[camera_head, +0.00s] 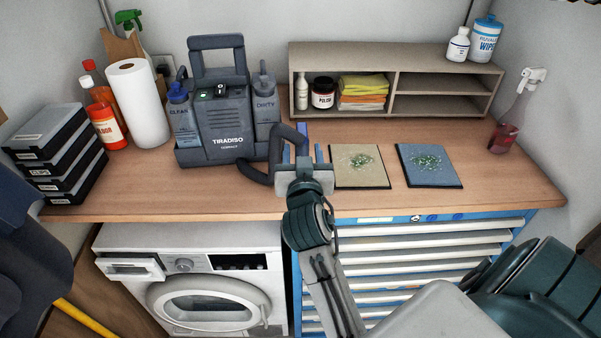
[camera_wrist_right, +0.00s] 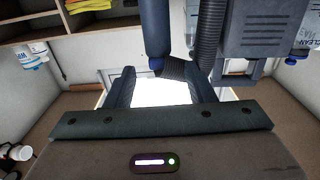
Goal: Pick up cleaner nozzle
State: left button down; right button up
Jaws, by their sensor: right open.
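The cleaner (camera_head: 222,115) is a dark grey unit marked TIRADISO that stands on the workbench; part of its body also shows in the wrist view (camera_wrist_right: 255,32). A ribbed hose (camera_head: 254,172) curves from it to the dark blue nozzle (camera_head: 302,138). My right gripper (camera_head: 302,156) is at the nozzle, in front of the shelf. In the wrist view the nozzle (camera_wrist_right: 156,35) reaches down between the two open fingers of the right gripper (camera_wrist_right: 161,75). I cannot tell whether they touch it. My left gripper is not in view.
Two speckled sample boards (camera_head: 375,179) (camera_head: 448,178) lie right of my gripper. A shelf (camera_head: 440,83) with cloths and bottles stands behind. A paper roll (camera_head: 137,105), orange bottles and stacked cases (camera_head: 58,160) fill the left. A washer (camera_head: 205,295) and drawers (camera_head: 440,240) are below.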

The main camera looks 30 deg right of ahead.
aim_at(301, 126)
jog(key=p+x, duration=0.1)
jog(key=x, duration=0.3)
jog(key=shift+s+d, duration=0.1)
jog(key=shift+d, duration=0.1)
jog(key=p+x, duration=0.4)
jog(key=shift+w+d+r, duration=0.1)
jog(key=shift+w+r, duration=0.25)
jog(key=shift+w, duration=0.05)
jog(key=shift+w+d+f, duration=0.1)
jog(key=shift+w+f, duration=0.1)
jog(key=shift+c, duration=0.9)
jog(key=c, duration=0.8)
jog(key=shift+r, duration=0.2)
